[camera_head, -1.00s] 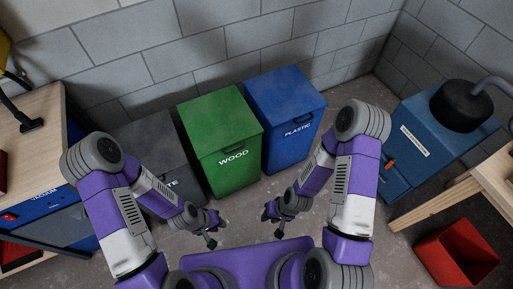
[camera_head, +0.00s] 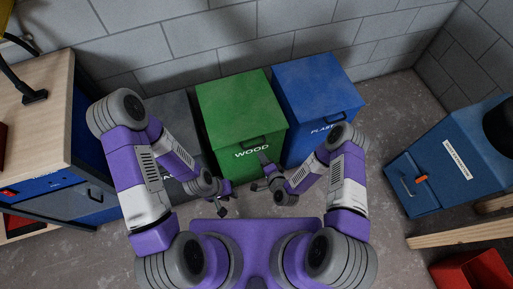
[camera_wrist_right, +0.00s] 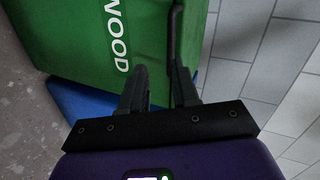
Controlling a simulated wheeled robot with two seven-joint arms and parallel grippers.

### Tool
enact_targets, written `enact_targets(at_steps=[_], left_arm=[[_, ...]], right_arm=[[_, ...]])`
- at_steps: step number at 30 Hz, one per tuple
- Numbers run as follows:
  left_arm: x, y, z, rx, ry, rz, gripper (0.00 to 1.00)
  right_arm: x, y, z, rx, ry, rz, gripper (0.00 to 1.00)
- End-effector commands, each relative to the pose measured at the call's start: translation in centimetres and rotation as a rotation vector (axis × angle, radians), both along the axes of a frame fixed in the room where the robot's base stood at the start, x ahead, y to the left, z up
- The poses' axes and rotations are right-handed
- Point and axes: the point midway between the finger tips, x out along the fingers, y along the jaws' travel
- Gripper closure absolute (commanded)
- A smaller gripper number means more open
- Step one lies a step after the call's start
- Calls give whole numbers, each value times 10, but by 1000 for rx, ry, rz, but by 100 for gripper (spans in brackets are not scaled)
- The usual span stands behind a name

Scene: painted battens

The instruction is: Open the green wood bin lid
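The green wood bin (camera_head: 243,115) stands against the back wall with its lid down. It has white WOOD lettering and a dark handle (camera_head: 258,141) at its front top edge. My right gripper (camera_head: 262,168) is in front of this bin, just below the handle in the head view. In the right wrist view its two fingers (camera_wrist_right: 160,82) are apart with nothing between them. My left gripper (camera_head: 226,200) is lower, in front of the bin, open and empty.
A blue plastic bin (camera_head: 318,95) stands close on the right, a grey bin (camera_head: 172,125) close on the left. A workbench (camera_head: 40,120) is at far left. A blue cabinet (camera_head: 445,160) and red crate (camera_head: 475,272) are at right.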

Motion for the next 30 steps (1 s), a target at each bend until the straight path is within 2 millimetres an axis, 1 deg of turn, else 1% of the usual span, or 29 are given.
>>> enact_targets(at_steps=[1,4,7,11,18,21,25,30], left_arm=[[0,0,-6,0,0,0,74],[0,0,-10,0,-1,0,74],[0,0,-12,0,-1,0,74],[0,0,-14,0,-1,0,74],[0,0,-22,0,-1,0,74],[0,0,-24,0,-1,0,74],[0,0,-25,0,-1,0,74],[0,0,-25,0,-1,0,74]], right_arm=[[1,3,-6,60,-36,-41,70],[3,4,-5,148,-95,-99,70],[7,5,-4,192,-124,-126,70],[20,9,-5,204,-136,-131,70],[56,21,-12,201,-135,-131,70],[66,24,-15,199,-134,-130,70],[74,27,-17,199,-132,-130,70],[76,27,-17,199,-130,-131,70]])
